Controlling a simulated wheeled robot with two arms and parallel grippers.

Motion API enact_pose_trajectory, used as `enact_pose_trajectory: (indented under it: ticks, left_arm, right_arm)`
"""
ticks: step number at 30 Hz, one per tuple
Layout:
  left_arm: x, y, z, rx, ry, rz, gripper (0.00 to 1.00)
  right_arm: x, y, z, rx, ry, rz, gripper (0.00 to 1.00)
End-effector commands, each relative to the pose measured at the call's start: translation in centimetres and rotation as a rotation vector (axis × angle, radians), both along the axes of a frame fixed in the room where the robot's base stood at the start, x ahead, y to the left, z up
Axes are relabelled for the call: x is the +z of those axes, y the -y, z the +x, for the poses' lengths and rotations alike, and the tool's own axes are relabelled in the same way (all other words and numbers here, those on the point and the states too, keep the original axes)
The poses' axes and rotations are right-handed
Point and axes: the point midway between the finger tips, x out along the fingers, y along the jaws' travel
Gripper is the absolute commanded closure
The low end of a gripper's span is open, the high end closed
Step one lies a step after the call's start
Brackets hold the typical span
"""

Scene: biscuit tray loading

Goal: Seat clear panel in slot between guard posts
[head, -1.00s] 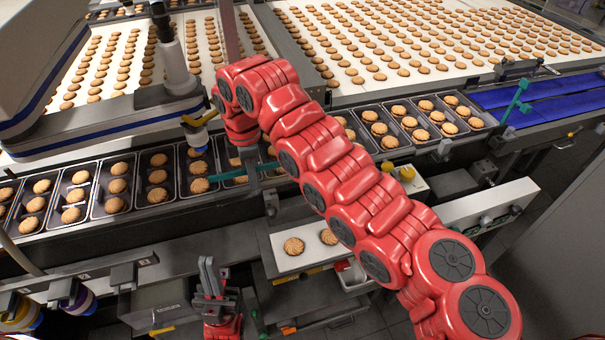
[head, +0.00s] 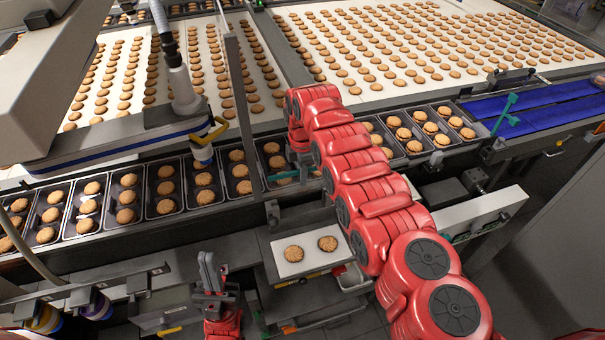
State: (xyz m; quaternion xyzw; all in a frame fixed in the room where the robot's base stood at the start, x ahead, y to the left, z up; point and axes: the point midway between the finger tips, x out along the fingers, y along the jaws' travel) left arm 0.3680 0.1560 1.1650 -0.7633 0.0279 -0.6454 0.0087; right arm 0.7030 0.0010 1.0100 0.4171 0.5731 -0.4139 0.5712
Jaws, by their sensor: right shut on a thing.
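My right arm reaches in from the lower right. Its gripper (head: 301,172) is at the tray line, pointing down and shut. A teal strip (head: 282,175) shows at its fingers; I take it as the edge of the clear panel, whose see-through sheet I cannot make out. A tall thin grey guard post (head: 243,110) stands just left of this gripper. The slot and a second post cannot be made out; my right arm covers part of that area. My left gripper (head: 208,264) points up at the lower middle, apart from the panel; its finger gap is unclear.
Trays of biscuits (head: 128,198) line the conveyor below the white biscuit belt (head: 385,85). A machine head (head: 200,150) hangs left of the post. A white plate (head: 305,262) with two biscuits lies in front. A teal handle (head: 505,115) stands at the right.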

Motion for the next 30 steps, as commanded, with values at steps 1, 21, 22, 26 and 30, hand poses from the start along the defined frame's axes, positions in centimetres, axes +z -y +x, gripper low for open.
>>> enact_pose_trajectory:
  ticks: [1, 21, 22, 26, 30]
  left_arm:
    - [0.2, 0.0, 0.0, 0.0, 0.0, 0.0, 1.0]
    - [-1.3, 0.0, 0.0, 0.0, 0.0, 0.0, 1.0]
    - [-1.1, 0.0, 0.0, 0.0, 0.0, 0.0, 1.0]
    - [-1.0, 0.0, 0.0, 0.0, 0.0, 0.0, 1.0]
    - [-1.0, 0.0, 0.0, 0.0, 0.0, 0.0, 1.0]
  right_arm:
    - [-0.5, -0.1, -0.2, 0.001, -0.005, -0.002, 1.0]
    - [-1.9, 0.0, -0.1, 0.0, -0.001, 0.0, 1.0]
    - [-1.7, 0.0, -0.1, 0.0, -0.002, -0.001, 0.86]
    - [-1.6, 0.0, -0.1, 0.0, -0.002, -0.001, 0.63]
    - [-1.7, 0.0, -0.1, 0.0, -0.002, -0.001, 0.62]
